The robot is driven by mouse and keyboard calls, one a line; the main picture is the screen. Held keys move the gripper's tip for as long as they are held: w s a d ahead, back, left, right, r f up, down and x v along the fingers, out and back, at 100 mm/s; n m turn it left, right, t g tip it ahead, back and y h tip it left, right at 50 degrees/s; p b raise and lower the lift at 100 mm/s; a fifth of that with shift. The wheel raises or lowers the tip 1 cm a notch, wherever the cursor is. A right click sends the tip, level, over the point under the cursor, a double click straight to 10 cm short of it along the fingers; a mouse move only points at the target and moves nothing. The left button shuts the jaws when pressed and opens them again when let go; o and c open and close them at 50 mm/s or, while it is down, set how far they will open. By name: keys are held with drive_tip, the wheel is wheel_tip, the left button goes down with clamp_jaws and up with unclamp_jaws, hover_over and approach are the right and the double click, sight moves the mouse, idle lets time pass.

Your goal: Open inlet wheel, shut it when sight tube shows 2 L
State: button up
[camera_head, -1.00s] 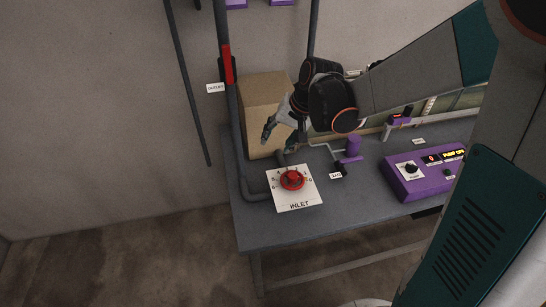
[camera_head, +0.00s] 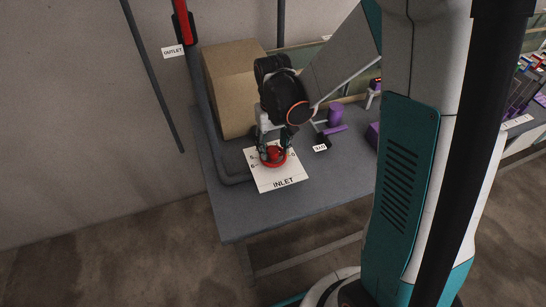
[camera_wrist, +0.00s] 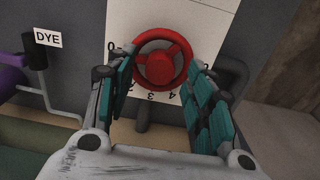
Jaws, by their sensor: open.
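The red inlet wheel (camera_head: 273,156) sits on a white numbered plate (camera_head: 284,177) marked INLET, on the grey bench. My gripper (camera_head: 274,148) points down over the wheel, open, with one finger on each side of it. In the wrist view, the red wheel (camera_wrist: 162,58) shows between the spread teal-padded fingers (camera_wrist: 162,66); I cannot tell whether they touch its rim. The digits 0, 3 and 4 show around the wheel; its pointer cannot be made out. No readable sight tube level shows in either view.
A cardboard box (camera_head: 232,85) stands behind the wheel against the wall. A pipe with a red OUTLET handle (camera_head: 182,22) runs down at left. A purple valve (camera_head: 335,115) with a DYE label (camera_wrist: 47,38) is right of the wheel. My body hides the bench's right part.

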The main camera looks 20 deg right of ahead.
sight(274, 151)
drive_tip(key=shift+s+f+b, duration=0.15)
drive_tip(key=shift+f+b, duration=0.85)
drive_tip(key=shift+f, duration=0.6)
drive_tip(key=o, duration=0.3)
clamp_jaws()
